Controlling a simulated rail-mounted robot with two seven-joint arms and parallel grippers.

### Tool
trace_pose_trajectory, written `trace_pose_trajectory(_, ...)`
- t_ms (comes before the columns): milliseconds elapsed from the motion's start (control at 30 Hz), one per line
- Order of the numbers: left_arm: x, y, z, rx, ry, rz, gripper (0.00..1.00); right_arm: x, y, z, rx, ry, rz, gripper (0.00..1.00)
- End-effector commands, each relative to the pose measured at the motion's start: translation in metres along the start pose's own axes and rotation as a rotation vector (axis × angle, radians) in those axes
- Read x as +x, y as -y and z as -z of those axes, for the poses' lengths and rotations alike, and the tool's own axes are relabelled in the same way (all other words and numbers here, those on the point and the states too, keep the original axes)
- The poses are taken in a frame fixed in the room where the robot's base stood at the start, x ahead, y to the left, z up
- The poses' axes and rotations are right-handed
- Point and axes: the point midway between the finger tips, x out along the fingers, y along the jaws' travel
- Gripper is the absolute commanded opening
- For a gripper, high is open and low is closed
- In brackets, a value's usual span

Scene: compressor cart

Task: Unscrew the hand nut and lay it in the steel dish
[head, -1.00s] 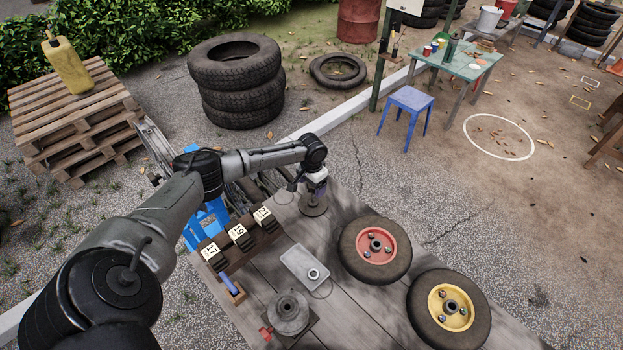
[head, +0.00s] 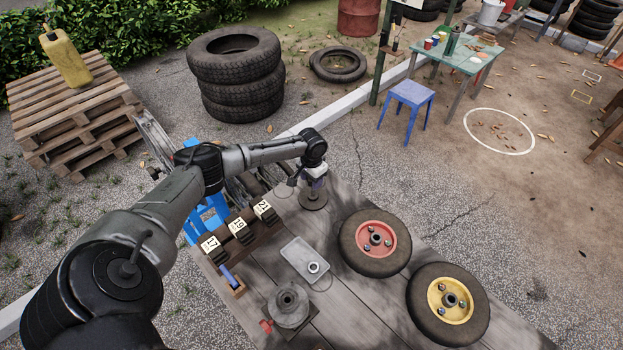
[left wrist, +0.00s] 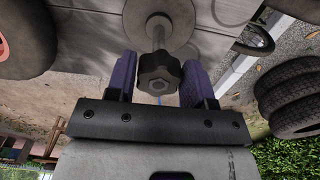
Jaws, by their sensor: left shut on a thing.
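The hand nut (left wrist: 158,72) is a dark lobed knob on an upright metal stud (left wrist: 158,32) that rises from a round grey base (left wrist: 180,12). My left gripper (left wrist: 160,80) is shut on the nut, with one purple finger on each side of it. In the head view my left gripper (head: 316,187) points down over the round base (head: 313,202) at the bench's far end, and it hides the nut. My right gripper is not in view.
A red-hubbed wheel (head: 375,242) and a yellow-hubbed wheel (head: 449,306) lie right of the dish. Numbered blocks (head: 240,230) line the bench's left edge. A grey round fixture (head: 289,305) stands nearer me. Bare planks lie between the dish and the base.

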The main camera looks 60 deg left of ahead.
Motion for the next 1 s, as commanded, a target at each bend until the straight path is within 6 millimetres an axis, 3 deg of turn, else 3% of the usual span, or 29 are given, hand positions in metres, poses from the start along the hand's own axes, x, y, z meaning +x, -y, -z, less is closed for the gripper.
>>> trace_pose_trajectory(333, 0.0, 0.0, 0.0, 0.0, 0.0, 0.0, 0.19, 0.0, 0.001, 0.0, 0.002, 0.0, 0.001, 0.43)
trace_pose_trajectory(1000, -0.001, -0.002, 0.0, -0.189, 0.0, 0.0, 0.19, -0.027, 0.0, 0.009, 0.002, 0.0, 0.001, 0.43)
